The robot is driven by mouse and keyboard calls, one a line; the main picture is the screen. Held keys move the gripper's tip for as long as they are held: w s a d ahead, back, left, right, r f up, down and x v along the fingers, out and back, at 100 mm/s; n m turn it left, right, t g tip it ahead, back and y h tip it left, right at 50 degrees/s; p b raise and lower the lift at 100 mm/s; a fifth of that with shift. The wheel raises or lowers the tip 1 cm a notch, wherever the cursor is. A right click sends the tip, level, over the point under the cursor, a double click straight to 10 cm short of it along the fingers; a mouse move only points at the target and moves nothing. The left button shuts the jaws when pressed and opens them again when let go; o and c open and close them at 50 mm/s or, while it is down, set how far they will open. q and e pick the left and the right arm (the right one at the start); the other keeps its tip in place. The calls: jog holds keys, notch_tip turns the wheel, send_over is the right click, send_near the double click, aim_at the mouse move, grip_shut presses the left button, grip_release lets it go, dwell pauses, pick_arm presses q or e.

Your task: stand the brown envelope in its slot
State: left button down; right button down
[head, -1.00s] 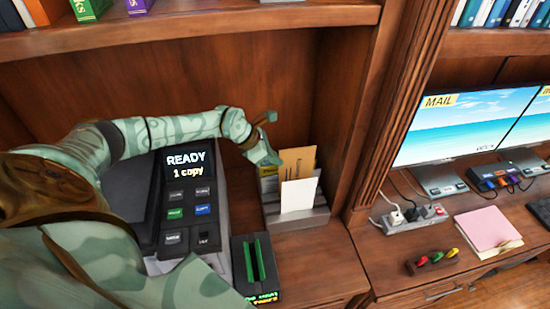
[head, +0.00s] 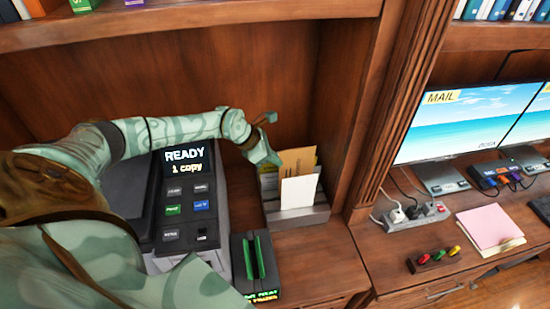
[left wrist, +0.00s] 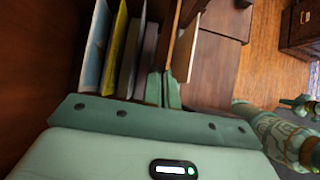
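The brown envelope (head: 297,160) is upright and slightly tilted, at the grey slotted rack (head: 300,217), behind a white envelope (head: 298,190). Its lower part is hidden by the white one, so I cannot tell how deep it sits. My left gripper (head: 272,160) is at its left edge. In the left wrist view the fingers (left wrist: 168,88) are close together, and the brown envelope (left wrist: 176,40) appears as a thin strip between them. A yellow item (left wrist: 117,45) and a pale blue one stand in other slots.
A copier (head: 186,185) reading "READY 1 copy" stands left of the rack under my left arm. A small black holder with green strips (head: 255,265) is in front. The bookcase upright (head: 385,110) is close on the right. Bare shelf lies before the rack.

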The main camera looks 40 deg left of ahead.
pick_arm(q)
jog(key=shift+d+f+b, duration=0.1)
jog(key=shift+f+b, duration=1)
jog(key=shift+f, duration=0.45)
jog(key=shift+r, duration=0.1)
jog(key=shift+r+p, duration=1.6)
jog(key=shift+r, duration=0.3)
jog(key=shift+f, duration=0.2)
